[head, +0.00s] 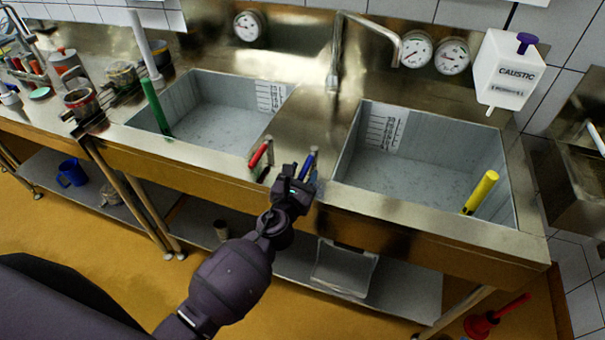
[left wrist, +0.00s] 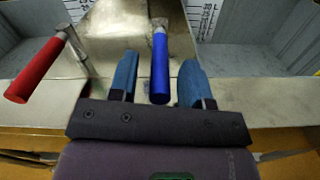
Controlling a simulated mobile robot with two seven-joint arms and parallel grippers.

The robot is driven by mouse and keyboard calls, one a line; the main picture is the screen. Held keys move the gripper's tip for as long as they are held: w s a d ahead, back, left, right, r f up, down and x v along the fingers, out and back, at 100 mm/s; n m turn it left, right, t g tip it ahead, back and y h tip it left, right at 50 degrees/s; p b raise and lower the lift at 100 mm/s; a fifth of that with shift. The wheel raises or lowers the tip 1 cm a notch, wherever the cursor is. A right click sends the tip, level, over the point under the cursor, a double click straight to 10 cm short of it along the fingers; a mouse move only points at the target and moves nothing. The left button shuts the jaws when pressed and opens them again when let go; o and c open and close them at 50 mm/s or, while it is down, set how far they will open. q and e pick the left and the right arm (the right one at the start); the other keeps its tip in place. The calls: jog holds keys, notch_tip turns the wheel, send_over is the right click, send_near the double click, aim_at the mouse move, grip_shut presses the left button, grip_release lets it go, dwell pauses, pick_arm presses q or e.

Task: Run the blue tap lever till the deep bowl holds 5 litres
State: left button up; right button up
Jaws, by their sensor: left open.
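The blue tap lever (head: 308,164) stands on the steel rim between two sink bowls. In the left wrist view the blue lever (left wrist: 160,68) lies between the two fingers of my left gripper (left wrist: 157,82), with a gap on each side. My left gripper (head: 296,184) is open and holds nothing. The left bowl (head: 225,125) and right bowl (head: 425,170) both have scale marks on their walls. No water is clear to see in either; I cannot tell which is deeper. The tap spout (head: 397,48) turns right, towards the right bowl. My right gripper is out of view.
A red lever (head: 260,154) stands just left of the blue one; it also shows in the left wrist view (left wrist: 35,70). A green pipe (head: 155,108) stands in the left bowl, a yellow one (head: 481,192) in the right. A white caustic dispenser (head: 508,72) hangs at right.

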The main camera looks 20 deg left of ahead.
pick_arm(q)
jog(key=shift+w, duration=0.1)
jog(key=shift+c, duration=0.3)
jog(key=c, duration=0.7)
grip_shut()
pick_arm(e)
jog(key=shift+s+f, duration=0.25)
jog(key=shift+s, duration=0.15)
